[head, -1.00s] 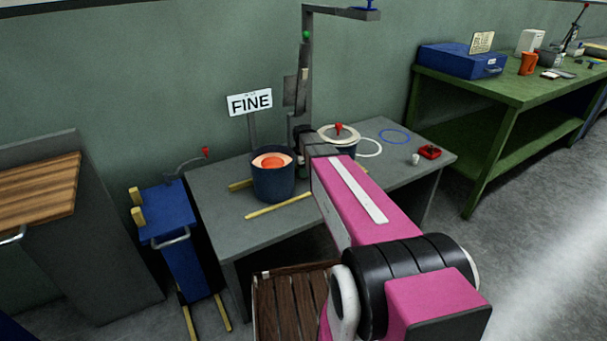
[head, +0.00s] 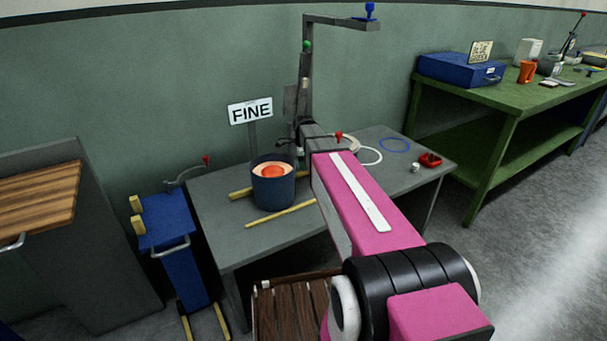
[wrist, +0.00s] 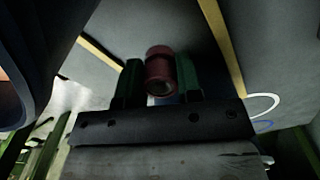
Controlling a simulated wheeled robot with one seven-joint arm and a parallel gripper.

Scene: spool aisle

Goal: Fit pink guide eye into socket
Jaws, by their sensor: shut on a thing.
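The pink guide eye (wrist: 160,72) looks like a dark reddish-pink hollow cylinder in the wrist view. My gripper (wrist: 158,84) is shut on it, with one green finger on each side and its round opening towards the camera. In the head view my pink arm reaches over the grey table, and its forward part hides the guide eye. A grey post (head: 305,80) with a green knob (head: 307,46) and a top arm carrying a blue piece (head: 370,11) rises behind my wrist. I cannot make out the socket for certain.
A dark blue pot (head: 272,190) with orange contents stands left of my arm, beside yellow rods (head: 281,213). A FINE sign (head: 250,110) stands behind it. A white ring (head: 370,156), a blue ring (head: 395,145) and a red tray (head: 430,160) lie at right.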

